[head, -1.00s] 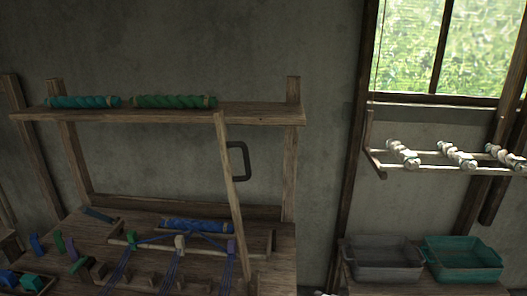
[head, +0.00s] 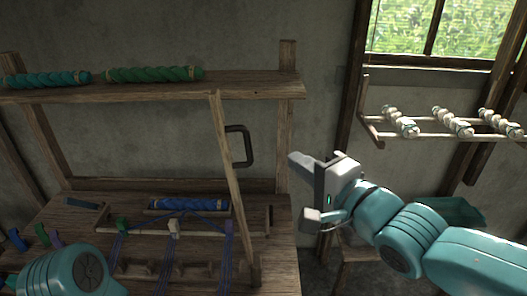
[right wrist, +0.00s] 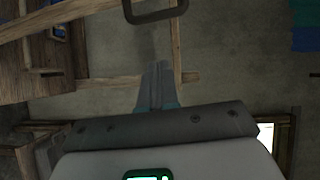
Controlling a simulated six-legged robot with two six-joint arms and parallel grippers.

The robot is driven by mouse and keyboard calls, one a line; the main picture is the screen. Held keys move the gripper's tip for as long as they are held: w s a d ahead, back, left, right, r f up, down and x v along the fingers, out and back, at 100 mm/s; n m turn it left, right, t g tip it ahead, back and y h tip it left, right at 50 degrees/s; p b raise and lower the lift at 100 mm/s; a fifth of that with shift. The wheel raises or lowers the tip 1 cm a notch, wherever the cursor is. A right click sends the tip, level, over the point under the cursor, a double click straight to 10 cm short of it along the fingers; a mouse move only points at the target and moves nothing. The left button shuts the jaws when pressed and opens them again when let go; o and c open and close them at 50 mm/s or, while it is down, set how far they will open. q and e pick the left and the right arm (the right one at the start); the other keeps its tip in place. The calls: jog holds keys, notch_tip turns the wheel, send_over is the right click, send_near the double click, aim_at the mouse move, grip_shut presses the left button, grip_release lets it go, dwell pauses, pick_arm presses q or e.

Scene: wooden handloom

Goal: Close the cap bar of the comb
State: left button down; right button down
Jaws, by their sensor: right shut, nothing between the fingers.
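The cap bar (head: 231,190) is a long wooden bar, raised steeply from the bench and leaning slightly left toward its top. A dark looped handle (head: 249,147) sits on its right side near the top. The handle also shows at the top edge of the right wrist view (right wrist: 157,16). The comb (head: 150,268) is a row of wooden pegs low on the bench, with blue threads by it. My right gripper (head: 296,160) is shut and empty, right of the handle and apart from it. My left gripper is out of view.
A shelf (head: 150,93) with teal and green yarn rolls crosses behind the bar. A blue roll (head: 189,204) lies on the loom bench. A rack of pale spools (head: 440,128) hangs at right. A teal tray (head: 460,212) is partly hidden behind my right arm.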

jog(key=w+a+p, duration=0.1)
jog(key=w+a, duration=0.3)
jog(key=a, duration=0.2)
jog(key=shift+w+a+f, duration=0.15)
jog(key=shift+a+f, duration=0.05)
jog(key=shift+a, duration=0.05)
